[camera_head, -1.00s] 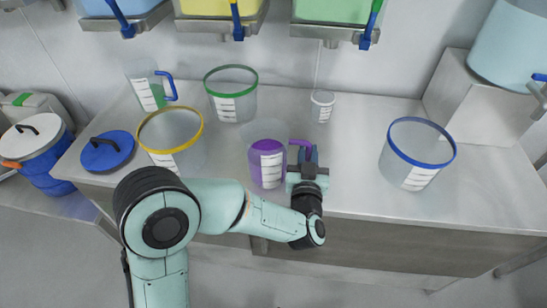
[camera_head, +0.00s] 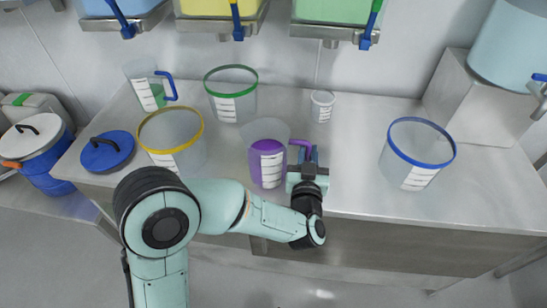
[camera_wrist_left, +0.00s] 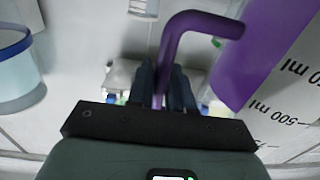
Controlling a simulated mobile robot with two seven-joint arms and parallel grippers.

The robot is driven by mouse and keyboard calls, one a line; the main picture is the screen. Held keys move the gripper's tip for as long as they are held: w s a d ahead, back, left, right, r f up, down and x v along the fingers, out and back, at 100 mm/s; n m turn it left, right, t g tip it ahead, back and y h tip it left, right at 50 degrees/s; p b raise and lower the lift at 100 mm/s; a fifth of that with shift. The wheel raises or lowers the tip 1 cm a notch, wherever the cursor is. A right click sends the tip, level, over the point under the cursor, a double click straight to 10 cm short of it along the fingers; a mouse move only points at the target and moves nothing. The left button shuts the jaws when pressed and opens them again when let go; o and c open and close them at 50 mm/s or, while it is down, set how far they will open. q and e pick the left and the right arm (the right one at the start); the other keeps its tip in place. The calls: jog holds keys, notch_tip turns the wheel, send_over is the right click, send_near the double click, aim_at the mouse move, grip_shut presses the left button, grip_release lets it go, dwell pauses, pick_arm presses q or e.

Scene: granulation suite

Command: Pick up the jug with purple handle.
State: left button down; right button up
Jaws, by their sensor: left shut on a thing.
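The jug with purple handle (camera_head: 267,165) is a clear jug with purple contents and a white scale label, near the front edge of the steel bench. Its purple handle (camera_head: 302,147) points right. My left gripper (camera_head: 308,160) is at the handle. In the left wrist view the fingers (camera_wrist_left: 166,88) are shut around the lower, upright part of the purple handle (camera_wrist_left: 190,28), and the jug's purple side (camera_wrist_left: 262,50) shows at the right. I cannot tell whether the jug's base is clear of the bench. My right gripper is not in view.
A yellow-rimmed beaker (camera_head: 170,138) is close left of the jug; a green-rimmed beaker (camera_head: 232,95) is behind. A blue-handled jug (camera_head: 145,88) stands at the back left. A small cup (camera_head: 322,106) is behind the gripper. A blue-rimmed beaker (camera_head: 416,155) is at the right. Free bench lies between gripper and it.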

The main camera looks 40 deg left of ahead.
pick_arm(q)
jog(key=shift+r, duration=0.1)
dwell(0.3)
notch_tip(320, 180, up, 10)
jog(key=p, duration=0.3)
notch_tip(320, 180, up, 10)
jog(key=p, duration=0.3)
jog(key=shift+p, duration=0.35)
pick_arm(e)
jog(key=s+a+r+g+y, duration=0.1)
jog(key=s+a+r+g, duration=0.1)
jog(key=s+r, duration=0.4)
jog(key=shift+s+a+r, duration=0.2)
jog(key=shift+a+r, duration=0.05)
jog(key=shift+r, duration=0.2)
